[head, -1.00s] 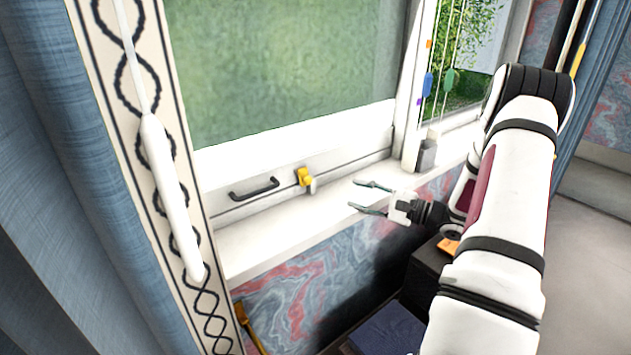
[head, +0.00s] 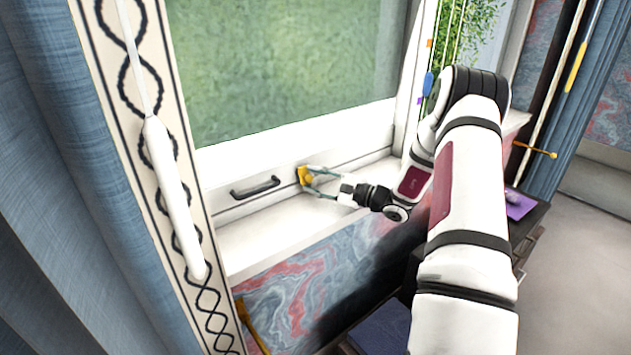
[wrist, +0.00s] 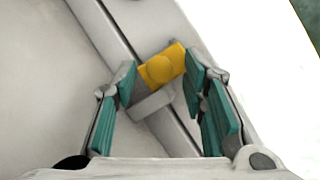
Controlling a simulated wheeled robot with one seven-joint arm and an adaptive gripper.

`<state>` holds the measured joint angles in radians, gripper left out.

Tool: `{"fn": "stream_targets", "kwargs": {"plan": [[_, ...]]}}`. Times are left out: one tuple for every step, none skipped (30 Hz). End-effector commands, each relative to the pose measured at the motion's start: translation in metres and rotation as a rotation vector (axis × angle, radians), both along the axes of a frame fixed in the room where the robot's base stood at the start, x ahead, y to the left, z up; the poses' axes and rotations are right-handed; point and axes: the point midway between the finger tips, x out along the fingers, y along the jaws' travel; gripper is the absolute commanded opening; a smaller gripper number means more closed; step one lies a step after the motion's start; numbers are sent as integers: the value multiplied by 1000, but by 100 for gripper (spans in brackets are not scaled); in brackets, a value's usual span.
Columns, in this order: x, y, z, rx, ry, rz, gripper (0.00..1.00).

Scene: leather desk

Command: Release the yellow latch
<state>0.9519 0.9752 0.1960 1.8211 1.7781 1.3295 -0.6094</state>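The yellow latch (head: 304,175) sits on the lower white window frame, to the right of a dark handle. In the wrist view the yellow latch (wrist: 163,66) lies tilted across a grey base, between the tips of my gripper's teal fingers. My gripper (head: 315,181) reaches to the latch from the right in the head view. In the wrist view my gripper (wrist: 160,82) has its fingers spread, one on each side of the latch. The right fingertip is very close to the latch's right end; I cannot tell whether it touches.
The dark handle (head: 255,187) is on the window frame left of the latch. The white sill (head: 265,235) below is clear. A white hanging rod (head: 170,195) and blue curtain (head: 40,180) stand at the left. A dark desk with a purple item (head: 518,204) is at the right.

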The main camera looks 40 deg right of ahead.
Motion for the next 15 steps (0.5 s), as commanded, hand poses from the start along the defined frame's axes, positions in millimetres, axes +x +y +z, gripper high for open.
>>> {"fn": "stream_targets", "kwargs": {"plan": [[1,0,0,0,0,0,39],[1,0,0,0,0,0,39],[1,1,0,0,0,0,39],[1,1,0,0,0,0,39],[1,0,0,0,0,0,39],[1,1,0,0,0,0,39],[1,1,0,0,0,0,39],[1,1,0,0,0,0,36],[1,1,0,0,0,0,27],[1,1,0,0,0,0,21],[1,1,0,0,0,0,14],[1,1,0,0,0,0,5],[1,1,0,0,0,0,0],[1,1,0,0,0,0,0],[1,1,0,0,0,0,0]]}}
